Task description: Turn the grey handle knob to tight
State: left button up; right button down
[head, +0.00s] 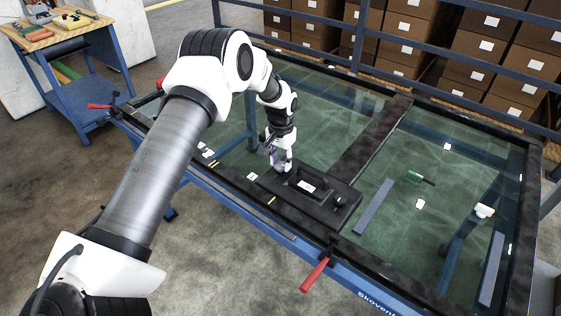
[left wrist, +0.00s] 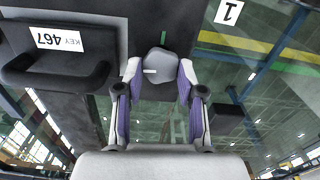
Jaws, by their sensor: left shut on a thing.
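The grey handle knob (left wrist: 160,62) shows in the left wrist view, an angular grey knob with a short white mark on it. It sits at the edge of a dark panel (left wrist: 180,25). The purple-padded fingers of my left gripper (left wrist: 157,80) stand on both sides of the knob and are shut on it. In the head view my left gripper (head: 281,164) reaches down to the left end of the black handle plate (head: 320,184) and hides the knob. No "tight" marking is legible. My right gripper is not in view.
A black handle with the label "KEY 467" (left wrist: 59,39) is beside the knob. The plate lies on a glass-topped frame (head: 240,186). A red lever (head: 315,274) sticks out at the front edge. A green screwdriver (head: 414,177) and grey strips lie on the glass to the right.

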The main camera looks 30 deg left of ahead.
pick_arm(q)
jog(key=m, duration=0.4)
jog(key=shift+s+d+f+m+b, duration=0.15)
jog(key=shift+f+m+b, duration=0.05)
jog(key=shift+m+b, duration=0.15)
jog(key=m, duration=0.5)
jog(key=shift+m+b, duration=0.25)
jog(key=shift+b, duration=0.1)
jog(key=m, duration=0.4)
jog(key=shift+s, duration=0.1)
jog(key=shift+s+d+m+b, duration=0.1)
jog(key=shift+m+b, duration=0.35)
jog(key=shift+m, duration=2.05)
jog(key=o, duration=1.1)
jog(key=shift+o, duration=0.2)
jog(key=shift+r, duration=0.2)
